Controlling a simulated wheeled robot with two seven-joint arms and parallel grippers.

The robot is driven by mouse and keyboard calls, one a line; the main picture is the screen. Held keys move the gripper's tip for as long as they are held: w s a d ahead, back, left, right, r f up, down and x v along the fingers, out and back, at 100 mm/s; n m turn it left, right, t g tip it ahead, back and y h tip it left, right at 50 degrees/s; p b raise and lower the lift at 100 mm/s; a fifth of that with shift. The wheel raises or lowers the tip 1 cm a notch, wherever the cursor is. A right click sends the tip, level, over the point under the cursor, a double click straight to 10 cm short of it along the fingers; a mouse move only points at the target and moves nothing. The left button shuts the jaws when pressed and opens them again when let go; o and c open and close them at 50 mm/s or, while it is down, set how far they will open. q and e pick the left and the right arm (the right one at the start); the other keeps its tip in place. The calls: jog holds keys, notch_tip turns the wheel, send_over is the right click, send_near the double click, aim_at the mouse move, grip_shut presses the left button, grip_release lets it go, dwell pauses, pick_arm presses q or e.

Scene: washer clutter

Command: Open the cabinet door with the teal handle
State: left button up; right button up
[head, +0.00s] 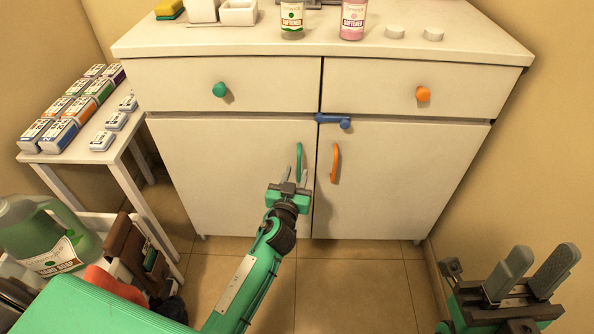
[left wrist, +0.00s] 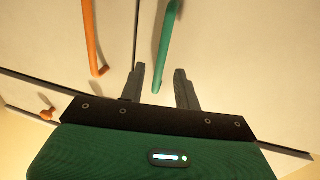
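The cabinet's left door (head: 225,175) is closed and carries a vertical teal handle (head: 299,161) near its right edge. The teal handle also shows in the left wrist view (left wrist: 167,42). My left gripper (head: 295,176) is just below and in front of this handle, fingers parted. In the left wrist view the handle's lower end appears between the two fingertips (left wrist: 158,82); I cannot tell whether they touch it. A blue latch (head: 335,120) lies roughly level at the top of the door seam, reaching right. My right gripper (head: 534,268) is open and empty at lower right.
The right door (head: 400,185) has an orange handle (head: 335,162). Drawers above have teal (head: 219,90) and orange (head: 423,94) knobs. Bottles stand on the top. A white side table (head: 75,155) with boxes is left. Floor before the right door is clear.

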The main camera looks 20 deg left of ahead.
pick_arm(q)
jog(key=shift+w, duration=0.95)
grip_shut()
jog(key=shift+s, duration=0.1)
